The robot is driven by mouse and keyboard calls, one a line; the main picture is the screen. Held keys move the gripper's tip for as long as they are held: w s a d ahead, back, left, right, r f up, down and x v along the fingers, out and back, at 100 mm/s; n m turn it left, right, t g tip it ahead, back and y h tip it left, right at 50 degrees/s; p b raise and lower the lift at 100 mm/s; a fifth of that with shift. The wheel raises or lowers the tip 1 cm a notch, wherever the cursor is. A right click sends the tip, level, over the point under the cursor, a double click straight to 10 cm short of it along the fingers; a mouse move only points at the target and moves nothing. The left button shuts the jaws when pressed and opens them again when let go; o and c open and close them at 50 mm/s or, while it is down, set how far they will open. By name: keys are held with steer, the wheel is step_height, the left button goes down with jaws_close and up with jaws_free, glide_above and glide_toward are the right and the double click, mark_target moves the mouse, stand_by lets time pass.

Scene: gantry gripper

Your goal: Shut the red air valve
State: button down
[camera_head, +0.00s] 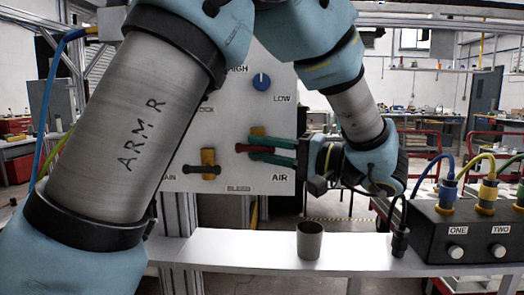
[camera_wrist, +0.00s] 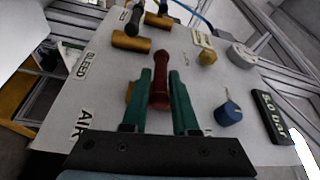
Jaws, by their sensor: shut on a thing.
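The red air valve handle (camera_head: 242,148) lies about level on the grey panel, above the AIR label. Its brass body (camera_head: 257,131) shows just above it. My gripper (camera_head: 252,148) comes in from the right with green fingers, one above and one below the handle. In the wrist view the red handle (camera_wrist: 161,66) runs between the two fingertips of my gripper (camera_wrist: 160,75), which is shut on it. The brass body (camera_wrist: 130,92) is partly hidden behind the left finger there. My arm covers the panel's upper left in the head view.
A second brass valve with a black handle (camera_head: 201,170) sits to the left on the panel. A blue knob (camera_head: 261,82) is above. A grey cup (camera_head: 310,240) stands on the white shelf (camera_head: 230,250) below. A black box with coloured cables (camera_head: 468,234) is at right.

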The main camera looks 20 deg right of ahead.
steer(key=shift+f, duration=0.1)
stand_by(0.4)
steer(key=c, duration=0.8)
jaws_free()
steer(key=v, duration=1)
steer(key=shift+s+d, duration=0.25)
steer(key=shift+f, duration=0.1)
steer(key=shift+s, duration=0.1)
